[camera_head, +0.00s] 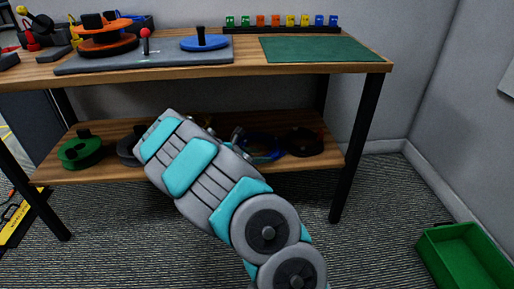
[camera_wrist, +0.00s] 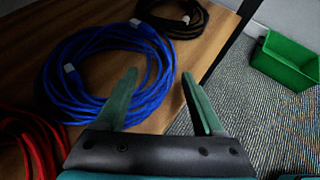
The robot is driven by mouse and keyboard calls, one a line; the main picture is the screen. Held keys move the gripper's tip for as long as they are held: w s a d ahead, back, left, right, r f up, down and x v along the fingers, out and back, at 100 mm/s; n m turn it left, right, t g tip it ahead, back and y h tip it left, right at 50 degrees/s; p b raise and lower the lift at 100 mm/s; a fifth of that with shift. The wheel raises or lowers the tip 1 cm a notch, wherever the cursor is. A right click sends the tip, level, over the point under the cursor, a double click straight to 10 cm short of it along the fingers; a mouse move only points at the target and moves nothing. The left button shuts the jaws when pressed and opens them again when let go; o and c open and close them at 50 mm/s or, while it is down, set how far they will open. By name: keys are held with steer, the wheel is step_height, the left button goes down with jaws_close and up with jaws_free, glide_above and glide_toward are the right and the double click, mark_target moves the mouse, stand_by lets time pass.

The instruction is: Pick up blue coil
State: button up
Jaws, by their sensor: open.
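The blue coil (camera_wrist: 100,38) lies on the wooden lower shelf, left of centre in the wrist view, with pale connectors on it. In the head view only part of the blue coil (camera_head: 264,156) shows beyond my arm. My gripper (camera_wrist: 158,80) is open and empty. Its left finger overlaps the right side of the coil in the picture, and its right finger shows over the shelf edge and carpet. I cannot tell the height of the fingers above the coil. My arm hides most of the gripper in the head view.
A red coil (camera_wrist: 30,140) lies left of the blue one; a black coil (camera_wrist: 172,17) lies beyond it. A green spool (camera_head: 80,152) sits at the shelf's left. The tabletop (camera_head: 345,66) overhangs the shelf. A table leg (camera_head: 358,140) stands right; a green bin (camera_head: 465,258) is on the floor.

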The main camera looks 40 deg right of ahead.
steer(key=shift+x, duration=1.85)
steer(key=shift+c, duration=0.3)
jaws_close()
